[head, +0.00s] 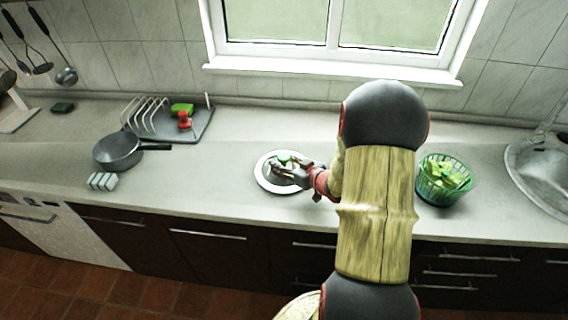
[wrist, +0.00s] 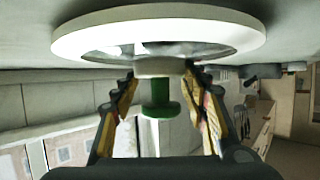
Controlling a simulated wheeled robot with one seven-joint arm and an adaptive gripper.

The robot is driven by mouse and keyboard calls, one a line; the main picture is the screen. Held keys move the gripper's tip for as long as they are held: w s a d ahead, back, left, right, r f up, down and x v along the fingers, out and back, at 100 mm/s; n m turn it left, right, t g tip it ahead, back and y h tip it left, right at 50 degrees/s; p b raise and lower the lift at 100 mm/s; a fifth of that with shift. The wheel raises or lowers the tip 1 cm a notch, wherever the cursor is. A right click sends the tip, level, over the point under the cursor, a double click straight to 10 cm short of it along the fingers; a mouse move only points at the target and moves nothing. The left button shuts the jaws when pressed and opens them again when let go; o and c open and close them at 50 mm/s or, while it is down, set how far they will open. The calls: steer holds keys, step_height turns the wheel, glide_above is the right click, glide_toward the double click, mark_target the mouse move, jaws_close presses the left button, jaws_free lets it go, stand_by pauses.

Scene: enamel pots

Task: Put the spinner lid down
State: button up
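The spinner lid (head: 263,180) is a white ring with a see-through middle and a knob with a green part. It is at or just above the worktop in front of the window; I cannot tell if it touches. My gripper (head: 292,170) is over the lid, its fingers at the knob. In the wrist view the lid (wrist: 90,42) fills the top, and the fingers of my gripper (wrist: 160,80) close on both sides of the grey collar of the knob. The green spinner basket (head: 432,194) with leaves in it stands to the right of my arm.
A grey pan (head: 118,152) and a pale ribbed block (head: 102,181) are on the left of the worktop (head: 220,185). A dish rack (head: 165,122) with green and red items stands behind them. A sink (head: 545,175) is at the far right. The worktop around the lid is clear.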

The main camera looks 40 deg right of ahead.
steer(key=o, duration=0.4)
steer(key=shift+r, duration=0.15)
